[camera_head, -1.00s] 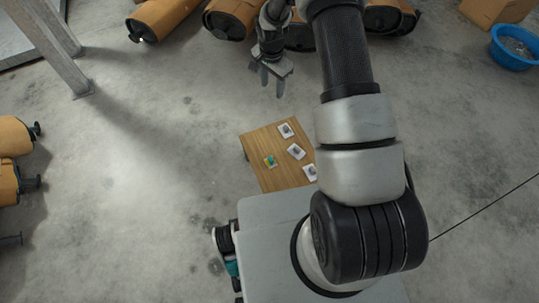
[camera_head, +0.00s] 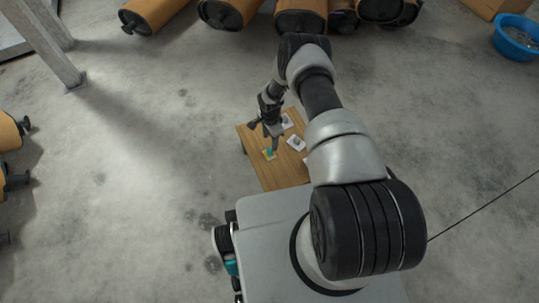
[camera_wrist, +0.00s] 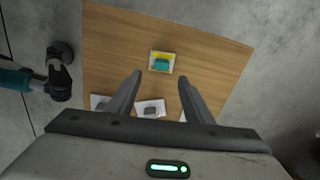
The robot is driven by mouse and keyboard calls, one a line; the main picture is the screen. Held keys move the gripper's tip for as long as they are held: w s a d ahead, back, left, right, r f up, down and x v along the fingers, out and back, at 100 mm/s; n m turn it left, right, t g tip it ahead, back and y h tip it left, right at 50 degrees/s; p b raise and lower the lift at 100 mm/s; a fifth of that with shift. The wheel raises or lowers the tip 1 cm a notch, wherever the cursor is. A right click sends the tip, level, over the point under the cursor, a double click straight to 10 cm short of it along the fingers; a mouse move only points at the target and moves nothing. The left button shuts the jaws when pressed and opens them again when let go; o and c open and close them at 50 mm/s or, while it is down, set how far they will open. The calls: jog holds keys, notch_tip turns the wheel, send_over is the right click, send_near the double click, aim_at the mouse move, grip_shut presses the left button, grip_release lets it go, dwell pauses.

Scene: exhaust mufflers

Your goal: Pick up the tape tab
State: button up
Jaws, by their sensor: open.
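A small teal piece (camera_wrist: 162,65) lies on a white and yellow card (camera_wrist: 155,54) on the wooden board; I take it for the tape tab, though no label is readable. It also shows in the head view (camera_head: 268,153), close to my gripper. My gripper (camera_wrist: 160,78) is open and empty above the board. In the wrist view the teal piece appears just beyond the gap between the fingertips, roughly centred. The exact height of the fingers above it cannot be told.
The wooden board (camera_head: 281,176) holds other white cards with dark grey pieces, such as one card (camera_head: 296,143) to the right. In the wrist view a card (camera_wrist: 150,107) lies between the fingers. Orange mufflers (camera_head: 228,12) and a blue tub (camera_head: 515,38) stand farther away.

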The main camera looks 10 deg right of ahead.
aim_at(269, 150)
notch_tip(269, 150, down, 8)
jog(key=b, duration=0.3)
jog(key=shift+w+a+f, duration=0.15)
jog(key=c, duration=1.1)
jog(key=shift+r+p, duration=1.95)
jog(key=shift+r, duration=3.1)
